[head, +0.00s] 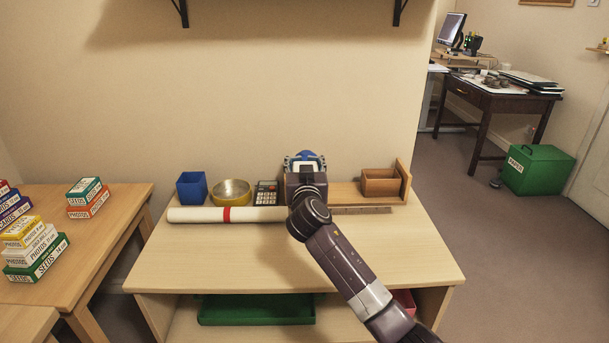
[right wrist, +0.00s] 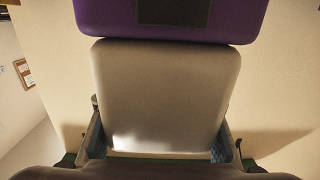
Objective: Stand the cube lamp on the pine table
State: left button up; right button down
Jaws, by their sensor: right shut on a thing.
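My right gripper (head: 305,162) is over the back of the pale wood unit in the head view, its arm coming up from the lower right. It is shut on a pale, round-cornered block, which I take to be the cube lamp (right wrist: 160,95). In the right wrist view the finger pads press on the block's two sides, and a purple part (right wrist: 165,20) with a dark patch adjoins its upper edge. In the head view the gripper hides most of it. Pale wood tops show on this unit (head: 240,250) and a left table (head: 95,245); I cannot tell which is pine. My left gripper is out of view.
On the unit, a blue cup (head: 191,187), yellow bowl (head: 231,192), calculator (head: 266,193), white roll (head: 195,215) and wooden organiser (head: 335,192) line the back; its front is clear. A green box (head: 538,170) stands on the floor.

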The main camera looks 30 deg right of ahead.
pick_arm(q)
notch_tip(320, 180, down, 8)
jog(key=p, duration=0.2)
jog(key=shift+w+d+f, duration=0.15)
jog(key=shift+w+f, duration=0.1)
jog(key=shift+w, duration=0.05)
pick_arm(e)
notch_tip(320, 180, up, 10)
